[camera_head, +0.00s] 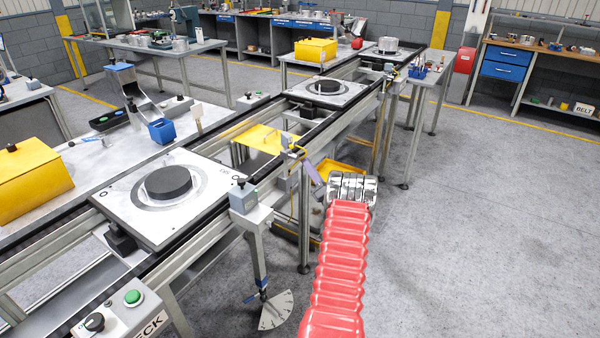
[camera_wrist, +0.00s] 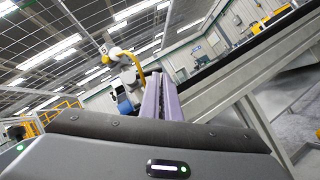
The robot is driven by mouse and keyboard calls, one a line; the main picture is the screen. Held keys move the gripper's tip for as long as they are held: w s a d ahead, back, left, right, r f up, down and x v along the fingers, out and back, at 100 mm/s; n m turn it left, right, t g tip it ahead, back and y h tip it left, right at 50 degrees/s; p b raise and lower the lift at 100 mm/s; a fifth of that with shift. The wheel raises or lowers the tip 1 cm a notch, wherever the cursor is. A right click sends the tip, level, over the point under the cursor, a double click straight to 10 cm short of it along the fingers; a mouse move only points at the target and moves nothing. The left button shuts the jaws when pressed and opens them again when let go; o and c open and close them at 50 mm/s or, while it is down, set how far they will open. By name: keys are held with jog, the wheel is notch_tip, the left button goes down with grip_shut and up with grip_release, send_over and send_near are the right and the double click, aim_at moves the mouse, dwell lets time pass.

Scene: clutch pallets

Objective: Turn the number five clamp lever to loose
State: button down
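A clamp lever (camera_head: 264,295) with a blue grip hangs low on a post below the near conveyor rail in the head view. Its tip lies beside a pale fan-shaped dial plate (camera_head: 276,310). I cannot read a number five on it, nor the dial's marks. My gripper (camera_head: 314,173), with purple fingers, is beyond and above this lever, beside the conveyor frame. In the wrist view the purple fingers (camera_wrist: 161,97) lie close together with nothing seen between them. The lever does not show in the wrist view.
A grey clamp block (camera_head: 243,197) sits on the rail above the lever. The conveyor (camera_head: 215,215) carries several pallets, the nearest a white plate (camera_head: 130,205) with a black disc. Another bracket (camera_head: 290,143) stands near my gripper. Open floor (camera_head: 470,220) lies to the right.

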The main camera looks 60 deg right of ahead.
jog(key=shift+w, duration=0.15)
jog(key=s+a+f, duration=0.2)
jog(key=s+f, duration=0.7)
jog(key=shift+s+f, duration=0.15)
jog(key=shift+s, duration=0.1)
dwell(0.4)
jog(key=c, duration=2.5)
grip_release()
jog(key=shift+c, duration=0.2)
